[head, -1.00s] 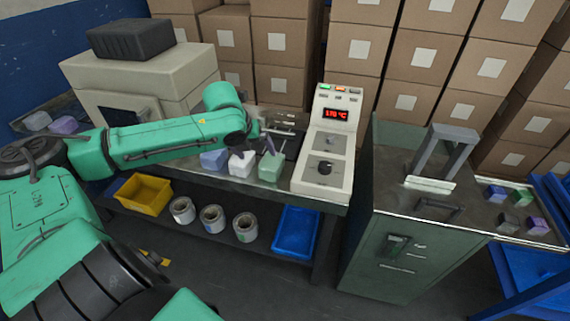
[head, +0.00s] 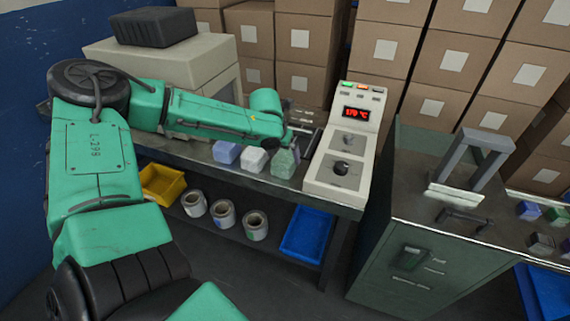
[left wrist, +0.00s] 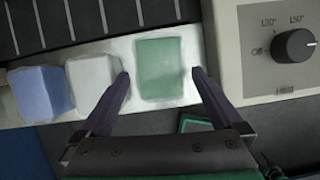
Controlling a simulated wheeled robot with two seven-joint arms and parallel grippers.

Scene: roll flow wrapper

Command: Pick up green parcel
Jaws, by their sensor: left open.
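The green parcel (head: 285,162) stands on the metal bench at the right end of a row, beside a white parcel (head: 255,160) and a blue parcel (head: 226,152). In the left wrist view the green parcel (left wrist: 160,68) lies ahead, between the lines of the two fingers. My left gripper (left wrist: 160,78) is open and empty, with one fingertip on each side of the parcel. I cannot tell whether a finger touches it. In the head view the left gripper (head: 292,140) is at the green parcel, partly hidden by its own arm. My right gripper is not in view.
The control box with a dial (head: 340,160) stands close to the right of the green parcel. A sealing frame (head: 472,160) stands on the green cabinet further right, near several small parcels. A yellow bin (head: 162,185), tape rolls and a blue tray (head: 307,233) sit on the lower shelf.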

